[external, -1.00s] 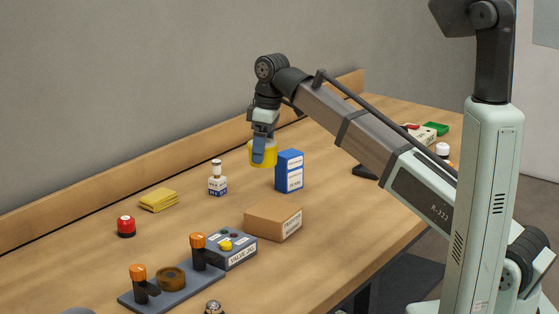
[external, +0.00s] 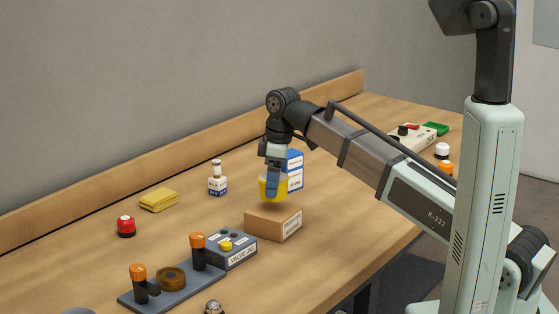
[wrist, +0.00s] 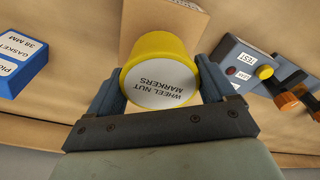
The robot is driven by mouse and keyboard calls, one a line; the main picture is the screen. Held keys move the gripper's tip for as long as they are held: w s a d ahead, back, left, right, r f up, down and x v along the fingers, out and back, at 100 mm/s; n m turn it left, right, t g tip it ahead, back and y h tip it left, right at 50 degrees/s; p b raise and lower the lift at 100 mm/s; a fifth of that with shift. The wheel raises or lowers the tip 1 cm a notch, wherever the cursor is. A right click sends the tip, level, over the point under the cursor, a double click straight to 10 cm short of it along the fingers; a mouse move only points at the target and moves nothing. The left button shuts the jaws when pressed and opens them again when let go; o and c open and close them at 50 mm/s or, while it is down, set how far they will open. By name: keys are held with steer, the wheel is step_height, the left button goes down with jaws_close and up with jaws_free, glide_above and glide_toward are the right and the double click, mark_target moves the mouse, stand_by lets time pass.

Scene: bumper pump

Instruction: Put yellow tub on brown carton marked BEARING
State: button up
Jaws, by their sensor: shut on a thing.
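The yellow tub (external: 270,188) is held between the fingers of my gripper (external: 272,187). In the wrist view the tub (wrist: 160,58) shows a white lid reading WHEEL NUT MARKERS, with one finger of my gripper (wrist: 160,90) on each side. The brown carton (external: 265,221) lies on the table just below the tub; in the wrist view the carton (wrist: 160,17) shows behind the tub. The tub appears to be above the carton's far part; whether they touch cannot be told. The carton's end label is too small to read.
A blue and white box (external: 295,170) stands close behind the tub. A small bottle (external: 217,180), yellow cloths (external: 159,200) and a red button (external: 126,227) stand left.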

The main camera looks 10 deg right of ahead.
steer(key=shift+f, duration=1.6)
steer(key=shift+f, duration=0.1)
steer(key=o, duration=1)
steer(key=shift+c, duration=0.2)
steer(key=r, duration=0.4)
steer(key=d+r, duration=0.1)
steer(key=r, duration=0.7)
steer(key=shift+s+d+r, duration=0.1)
steer(key=shift+s+d, duration=0.05)
steer(key=shift+d, duration=0.05)
